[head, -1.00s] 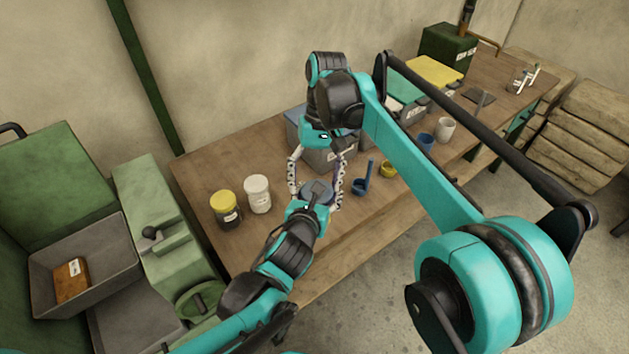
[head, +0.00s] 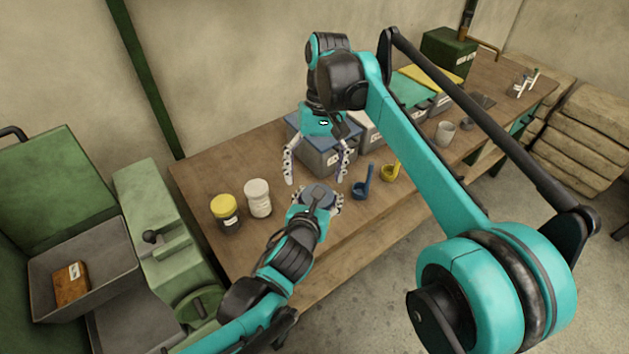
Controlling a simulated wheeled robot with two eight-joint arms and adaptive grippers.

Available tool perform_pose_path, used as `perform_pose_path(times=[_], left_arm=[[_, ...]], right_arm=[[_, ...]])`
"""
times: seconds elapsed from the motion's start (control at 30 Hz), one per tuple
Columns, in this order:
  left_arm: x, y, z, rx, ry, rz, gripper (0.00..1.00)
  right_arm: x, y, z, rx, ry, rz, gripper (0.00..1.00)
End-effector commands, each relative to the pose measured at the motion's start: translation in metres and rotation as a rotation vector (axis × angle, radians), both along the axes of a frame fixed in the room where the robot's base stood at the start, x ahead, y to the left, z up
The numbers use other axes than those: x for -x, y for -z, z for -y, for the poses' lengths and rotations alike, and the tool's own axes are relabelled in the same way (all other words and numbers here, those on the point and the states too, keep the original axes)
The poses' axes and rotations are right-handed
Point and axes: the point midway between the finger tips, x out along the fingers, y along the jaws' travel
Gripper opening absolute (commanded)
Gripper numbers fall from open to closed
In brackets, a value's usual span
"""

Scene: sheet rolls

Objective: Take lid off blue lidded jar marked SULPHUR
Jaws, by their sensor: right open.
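The blue lidded jar (head: 318,193) stands near the front edge of the wooden table in the head view, with its round blue-grey top showing. Its body is mostly hidden by my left gripper, and I cannot read its marking. My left gripper (head: 317,205) comes from the front left, with its fingers closed around the jar's sides. My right gripper (head: 316,176) is above and behind the jar, pointing down. Its fingers are spread wide with nothing between them.
A yellow-topped jar (head: 226,212) and a white jar (head: 258,198) stand to the left. A blue-lidded bin (head: 325,158) is behind my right gripper. A grey cup (head: 444,132) stands farther right.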

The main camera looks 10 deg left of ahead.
Motion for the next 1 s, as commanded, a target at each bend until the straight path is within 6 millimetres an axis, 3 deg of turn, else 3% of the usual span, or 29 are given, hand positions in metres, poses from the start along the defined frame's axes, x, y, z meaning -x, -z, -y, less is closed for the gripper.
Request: perform_pose_path(times=[0.13, 0.4, 0.53, 0.67, 1.0], left_arm=[[0.0, 0.0, 0.0, 0.0, 0.0, 0.0, 0.0], [0.0, 0.0, 0.0, 0.0, 0.0, 0.0, 0.0], [0.0, 0.0, 0.0, 0.0, 0.0, 0.0, 0.0], [0.0, 0.0, 0.0, 0.0, 0.0, 0.0, 0.0], [0.0, 0.0, 0.0, 0.0, 0.0, 0.0, 0.0]], right_arm=[[-0.004, -0.009, 0.001, 0.0, 0.001, 0.0, 0.87], [-0.025, -0.061, 0.011, 0.001, 0.002, 0.0, 0.87], [-0.027, -0.072, 0.015, 0.001, 0.001, 0.0, 0.87], [-0.024, -0.062, 0.015, 0.001, 0.0, 0.0, 0.87], [-0.005, 0.001, 0.012, 0.001, 0.0, 0.0, 0.87]])
